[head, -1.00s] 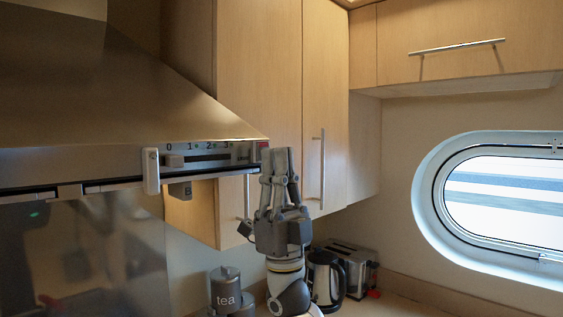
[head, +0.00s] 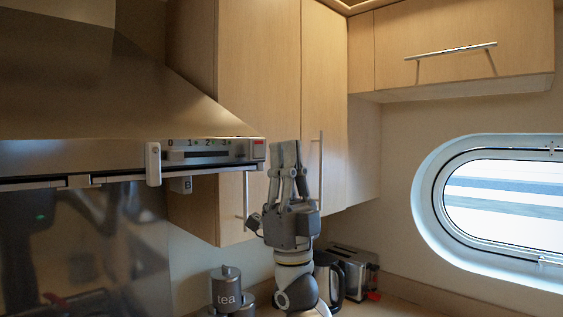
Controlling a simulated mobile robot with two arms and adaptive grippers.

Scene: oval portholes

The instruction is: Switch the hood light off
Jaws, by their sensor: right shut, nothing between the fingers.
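The steel range hood (head: 110,110) fills the upper left of the head view. A white lever-like piece (head: 153,164) hangs at the strip's left end. My right gripper (head: 285,147) is upright and shut, with nothing in it. The hood's underside looks unlit. My left gripper is not in view.
Wooden wall cabinets (head: 258,75) with bar handles stand behind the gripper. Below are a tea canister (head: 228,290), a kettle (head: 330,280) and a toaster (head: 354,262). An oval porthole (head: 428,200) is in the right wall.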

